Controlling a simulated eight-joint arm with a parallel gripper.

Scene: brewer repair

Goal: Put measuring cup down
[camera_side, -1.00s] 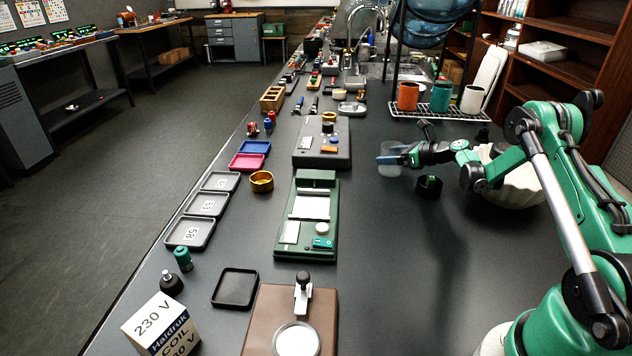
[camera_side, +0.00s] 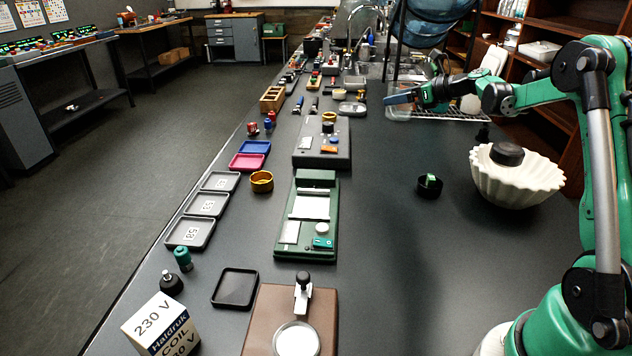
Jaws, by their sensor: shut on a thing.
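My gripper (camera_side: 400,99) is at the upper right, in front of the wire drying rack. It is shut on the measuring cup (camera_side: 398,114), a clear, see-through cup. The cup shows faintly below and around the fingers, and its outline blends into the rack and the dark counter behind. I cannot tell whether its base touches anything.
The wire rack (camera_side: 468,114) stands behind my gripper; my arm hides most mugs there. A white fluted bowl (camera_side: 515,185) with a dark round thing (camera_side: 507,153) and a small black ring (camera_side: 430,186) are nearer. The counter (camera_side: 390,245) is clear in front.

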